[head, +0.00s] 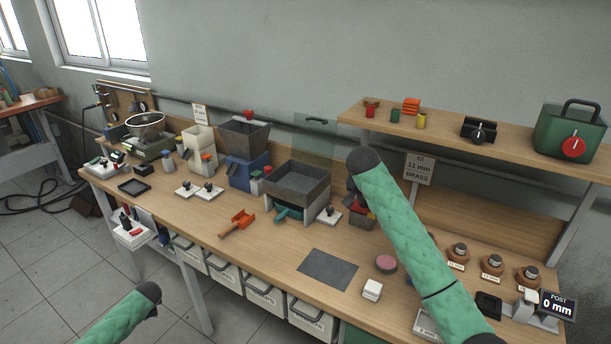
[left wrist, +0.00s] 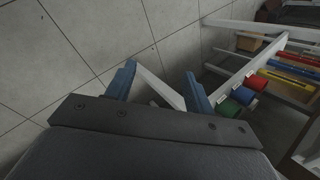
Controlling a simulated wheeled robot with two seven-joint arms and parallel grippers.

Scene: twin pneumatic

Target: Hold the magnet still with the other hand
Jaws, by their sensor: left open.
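I cannot tell for sure which thing is the magnet. The likeliest is an orange-red, forked piece with a wooden handle (head: 239,221), lying flat on the middle of the workbench (head: 205,215). No gripper touches it. My left gripper (left wrist: 160,73) shows in the left wrist view, its two blue fingers spread apart with nothing between them, above the grey floor tiles. In the head view only part of my left arm shows at the bottom left, and its gripper is out of frame. My right arm reaches across the bench's right part; its gripper cannot be made out.
A grey hopper box (head: 297,186), a blue-based hopper (head: 246,155) and a metal bowl machine (head: 147,125) line the bench's back. A dark mat (head: 328,269) lies at the front, beside a pink disc (head: 386,264). A raised shelf (head: 450,125) stands at right. Drawers hang below.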

